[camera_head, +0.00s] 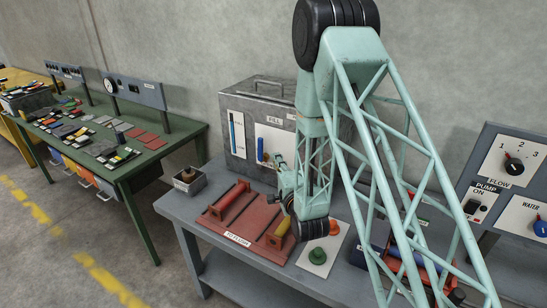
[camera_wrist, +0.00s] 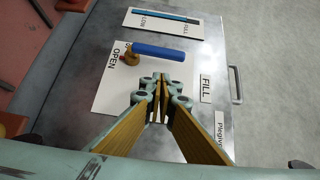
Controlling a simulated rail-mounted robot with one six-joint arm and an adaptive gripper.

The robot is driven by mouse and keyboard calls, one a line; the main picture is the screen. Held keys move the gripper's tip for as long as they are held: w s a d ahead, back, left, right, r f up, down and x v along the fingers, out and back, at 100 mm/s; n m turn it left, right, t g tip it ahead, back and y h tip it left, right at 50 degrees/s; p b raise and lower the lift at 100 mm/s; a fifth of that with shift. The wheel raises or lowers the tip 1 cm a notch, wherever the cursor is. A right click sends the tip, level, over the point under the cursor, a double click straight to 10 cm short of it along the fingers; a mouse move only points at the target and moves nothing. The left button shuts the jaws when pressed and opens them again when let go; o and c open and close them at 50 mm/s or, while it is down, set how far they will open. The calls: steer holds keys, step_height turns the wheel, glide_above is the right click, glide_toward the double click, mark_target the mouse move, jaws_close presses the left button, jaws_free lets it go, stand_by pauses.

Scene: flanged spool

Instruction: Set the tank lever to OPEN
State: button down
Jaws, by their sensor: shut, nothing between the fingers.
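The tank (camera_head: 233,118) is a grey metal box on the bench, with a white lever plate (camera_head: 270,133) on its front. The lever has a blue handle (camera_head: 260,149), which also shows in the wrist view (camera_wrist: 166,51), attached to a brass pivot (camera_wrist: 130,59). In the wrist view the handle points right from the pivot, towards the FILL label. The word OPEN (camera_wrist: 115,56) is left of the pivot; another marking by the lever is mostly hidden. My gripper (camera_wrist: 160,84) is shut and empty, apart from the handle and below it in the wrist view.
A blue level gauge (camera_wrist: 165,17) is beside the lever plate. A pump panel (camera_head: 505,175) is at right, a green workbench (camera_head: 150,170) at left.

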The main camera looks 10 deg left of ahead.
steer(key=v, duration=0.7)
steer(key=shift+s+f, duration=0.15)
steer(key=shift+d, duration=0.1)
steer(key=w+d+r+n+g+h, duration=0.1)
steer(key=d+r+n+g+h, duration=0.15)
steer(key=d+r, duration=0.5)
steer(key=s+d+r+n+g+h, duration=0.3)
steer(key=s+d+r+n+g, duration=0.15)
steer(key=s+d+r, duration=0.75)
steer(key=s+d+r+n+g, duration=0.2)
steer(key=s+d, duration=0.1)
steer(key=s, duration=1)
steer(key=s+d+r+n+g, duration=0.1)
steer(key=s+d+r+n, duration=0.1)
steer(key=s, duration=1.2)
steer(key=s+d+r+n+g+h, duration=0.1)
steer(key=s+d, duration=0.3)
steer(key=s, duration=1)
steer(key=shift+r+n+g, duration=0.6)
steer(key=shift+r+g, duration=0.05)
steer(key=shift+g, duration=0.15)
